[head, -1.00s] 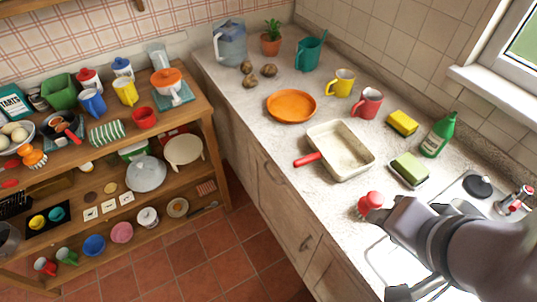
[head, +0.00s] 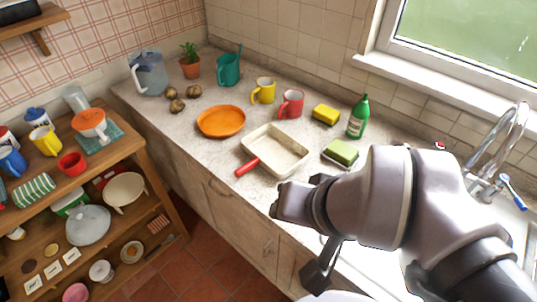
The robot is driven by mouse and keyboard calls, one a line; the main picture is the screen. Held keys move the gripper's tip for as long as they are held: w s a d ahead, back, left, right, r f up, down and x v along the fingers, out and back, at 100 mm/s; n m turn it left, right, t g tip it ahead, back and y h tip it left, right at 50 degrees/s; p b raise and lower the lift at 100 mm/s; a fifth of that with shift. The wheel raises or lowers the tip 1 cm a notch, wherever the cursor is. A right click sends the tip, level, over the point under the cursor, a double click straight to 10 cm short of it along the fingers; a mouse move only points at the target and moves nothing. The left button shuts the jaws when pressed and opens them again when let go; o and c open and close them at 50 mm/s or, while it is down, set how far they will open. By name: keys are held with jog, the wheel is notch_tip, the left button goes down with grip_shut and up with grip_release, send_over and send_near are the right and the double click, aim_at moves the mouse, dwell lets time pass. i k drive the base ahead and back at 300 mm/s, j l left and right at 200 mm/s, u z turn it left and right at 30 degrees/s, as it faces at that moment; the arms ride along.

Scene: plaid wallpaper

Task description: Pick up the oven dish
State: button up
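The oven dish appears to be the cream rectangular dish (head: 277,151) on the counter, upright and empty inside. A red handle (head: 247,166) sticks out at its left end; I cannot tell whether it belongs to the dish. My arm reaches in from the lower right, in front of the dish and apart from it in the picture. A dark part, apparently of my gripper (head: 322,268), shows low in the view, below the dish. Its fingertips are not clear, so I cannot tell whether it is open or shut.
An orange round dish (head: 221,121) lies left of the cream dish. A red mug (head: 291,104), yellow mug (head: 263,91), yellow sponge (head: 326,114), green sponge on a tray (head: 341,152) and green bottle (head: 358,117) stand behind and to the right. The counter's front edge is close.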

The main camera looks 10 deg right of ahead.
aim_at(267, 146)
jog(key=i+j+z, duration=0.2)
jog(key=j, duration=0.15)
jog(key=i+j+z, duration=0.2)
jog(key=j, duration=0.2)
jog(key=j+z, duration=0.2)
jog(key=j, duration=0.2)
jog(key=i, duration=0.05)
